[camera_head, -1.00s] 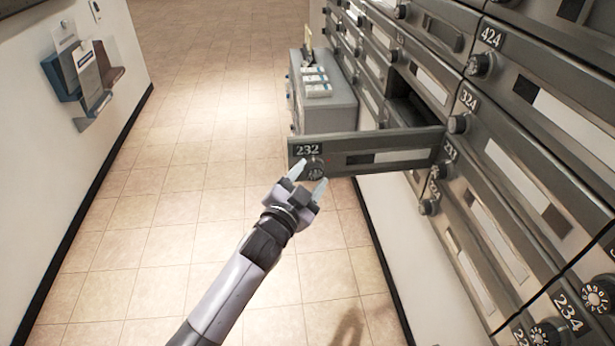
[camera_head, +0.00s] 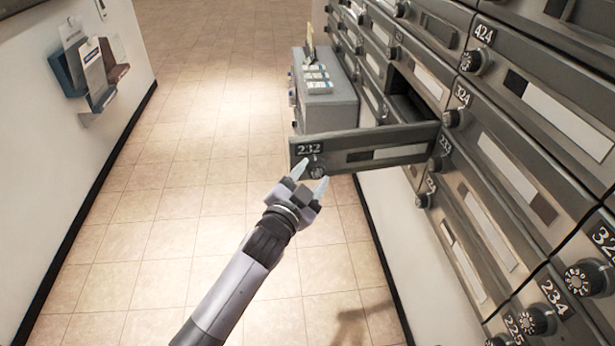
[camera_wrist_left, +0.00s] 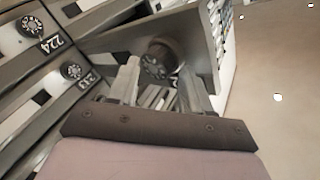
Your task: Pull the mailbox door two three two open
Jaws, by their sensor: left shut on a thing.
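The mailbox door 232 (camera_head: 345,156) stands swung out from the wall of mailboxes, about square to it, with its dark compartment (camera_head: 404,106) showing behind. Its round knob (camera_head: 317,171) is at the free end, under the number. My left gripper (camera_head: 309,178) has its two pale fingers at the knob, shut on it. In the left wrist view the fingers (camera_wrist_left: 165,88) lie on either side of the knob (camera_wrist_left: 159,60), and the door (camera_wrist_left: 185,32) is tilted across the picture. My right gripper is not in view.
Rows of grey mailboxes (camera_head: 500,160) with knobs fill the right side. A grey box (camera_head: 328,104) with small packets on top stands behind the door. A wall rack (camera_head: 88,70) with leaflets hangs at the left. The tiled floor (camera_head: 160,200) between is clear.

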